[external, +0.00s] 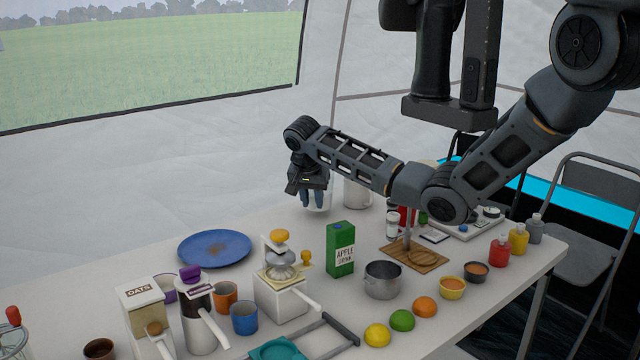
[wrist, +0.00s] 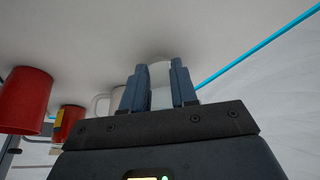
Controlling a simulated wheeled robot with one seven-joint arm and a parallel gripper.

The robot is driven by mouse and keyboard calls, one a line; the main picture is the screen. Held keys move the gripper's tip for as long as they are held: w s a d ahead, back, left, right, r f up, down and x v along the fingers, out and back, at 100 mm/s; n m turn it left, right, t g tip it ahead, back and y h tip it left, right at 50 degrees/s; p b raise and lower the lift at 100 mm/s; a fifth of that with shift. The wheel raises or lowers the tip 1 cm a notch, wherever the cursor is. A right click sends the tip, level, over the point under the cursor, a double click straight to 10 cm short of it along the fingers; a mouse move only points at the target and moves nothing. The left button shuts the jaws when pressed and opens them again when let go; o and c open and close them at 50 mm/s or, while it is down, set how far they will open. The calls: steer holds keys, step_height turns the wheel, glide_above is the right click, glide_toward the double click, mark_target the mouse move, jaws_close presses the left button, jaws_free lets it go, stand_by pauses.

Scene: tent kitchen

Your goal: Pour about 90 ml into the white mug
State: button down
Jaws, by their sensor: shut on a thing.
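My gripper (external: 313,196) is at the far side of the table, pointing down. In the wrist view, my gripper (wrist: 159,88) is shut on a pale, whitish vessel (wrist: 161,86). Only a narrow strip of that vessel shows between the fingers. Its contents are hidden, and I cannot tell whether it touches the table. A white mug-like vessel with a handle (wrist: 102,104) is beside the fingers in the wrist view, partly hidden by my gripper. A pale cylinder (external: 357,193) stands just right of my gripper in the external view, partly behind my arm.
A green apple drink carton (external: 341,250), a steel pot (external: 383,281) and a juicer (external: 280,290) stand nearer the front. A blue plate (external: 214,248) lies left of my gripper. Two red things (wrist: 25,100) show in the wrist view.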

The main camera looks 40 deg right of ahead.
steer(key=w+a+m, duration=0.1)
steer(key=m, duration=0.1)
steer(key=w+a+m+g, duration=0.1)
steer(key=m, duration=0.1)
steer(key=shift+a+f+m+g+h+b, duration=0.1)
steer(key=shift+f+m+g+h+b, duration=0.1)
steer(key=shift+m+g+h+b, duration=0.15)
steer(key=shift+w+a+m+g, duration=0.35)
steer(key=shift+a+m, duration=0.1)
steer(key=shift+m, duration=0.55)
steer(key=shift+w+a+m+g, duration=0.35)
steer(key=shift+a+m, duration=0.1)
steer(key=shift+m, duration=0.5)
steer(key=shift+r, duration=0.2)
steer(key=shift+d+r+y+p, duration=0.35)
steer(key=shift+r+y+p, duration=0.15)
steer(key=shift+p, duration=0.35)
steer(key=shift+d+r+y+p, duration=0.3)
steer(key=shift+r+y+p, duration=0.15)
steer(key=shift+p, duration=0.1)
steer(key=d+r+y+b, duration=0.4)
steer(key=d+r+y, duration=0.1)
steer(key=r+y, duration=0.2)
steer(key=shift+s+d+r+t, duration=0.2)
steer(key=shift+s+d+t, duration=0.05)
steer(key=shift+d+t, duration=0.1)
